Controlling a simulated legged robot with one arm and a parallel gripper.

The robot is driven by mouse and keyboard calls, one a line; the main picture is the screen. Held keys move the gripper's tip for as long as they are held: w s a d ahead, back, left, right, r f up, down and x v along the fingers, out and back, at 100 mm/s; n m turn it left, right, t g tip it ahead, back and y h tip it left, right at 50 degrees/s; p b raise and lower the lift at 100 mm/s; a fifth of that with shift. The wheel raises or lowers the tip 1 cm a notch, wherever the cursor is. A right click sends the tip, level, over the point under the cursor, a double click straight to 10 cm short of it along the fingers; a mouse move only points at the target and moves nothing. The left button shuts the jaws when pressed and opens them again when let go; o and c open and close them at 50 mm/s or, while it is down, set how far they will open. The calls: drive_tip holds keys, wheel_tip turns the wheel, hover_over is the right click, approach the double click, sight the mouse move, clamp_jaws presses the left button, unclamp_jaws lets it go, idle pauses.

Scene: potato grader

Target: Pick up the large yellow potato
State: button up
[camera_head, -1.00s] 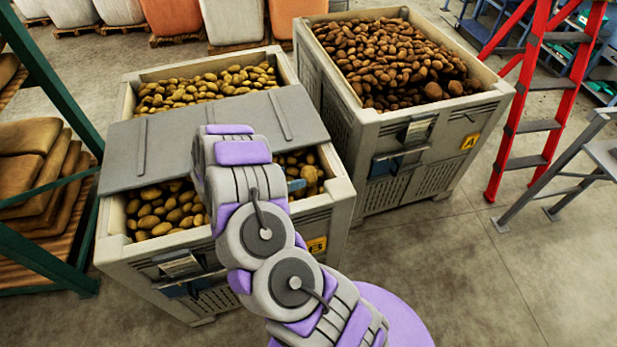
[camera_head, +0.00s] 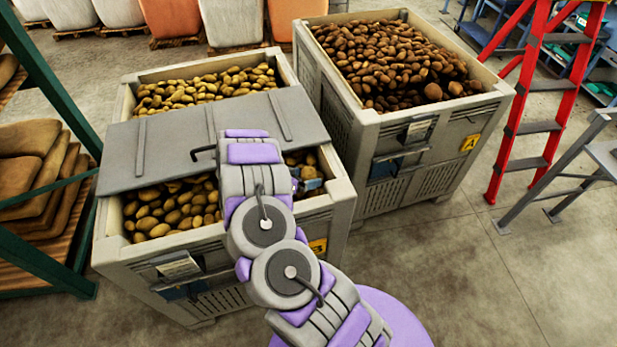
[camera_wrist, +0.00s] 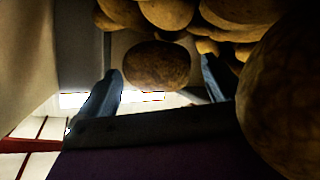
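In the wrist view a brown-yellow potato (camera_wrist: 157,66) sits between the two blue-grey fingers of my gripper (camera_wrist: 160,70). The fingers are apart, with gaps beside the potato, and no grip shows. A larger-looking potato (camera_wrist: 284,95) is very close at the right edge. In the head view yellow potatoes (camera_head: 165,209) fill the near-left crate (camera_head: 343,203). My arm reaches over its front right part, and only a bit of blue gripper shows at the potatoes there. Which potato is the large one cannot be told in the head view.
A grey board (camera_head: 160,145) lies across the middle of the near crate. A second crate (camera_head: 345,130) of darker potatoes (camera_head: 390,60) stands to the right. A red ladder (camera_head: 530,120) is further right. A green rack (camera_head: 50,90) stands at left.

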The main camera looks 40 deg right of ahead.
drive_tip(key=c, duration=1.1)
drive_tip(key=shift+r, duration=0.15)
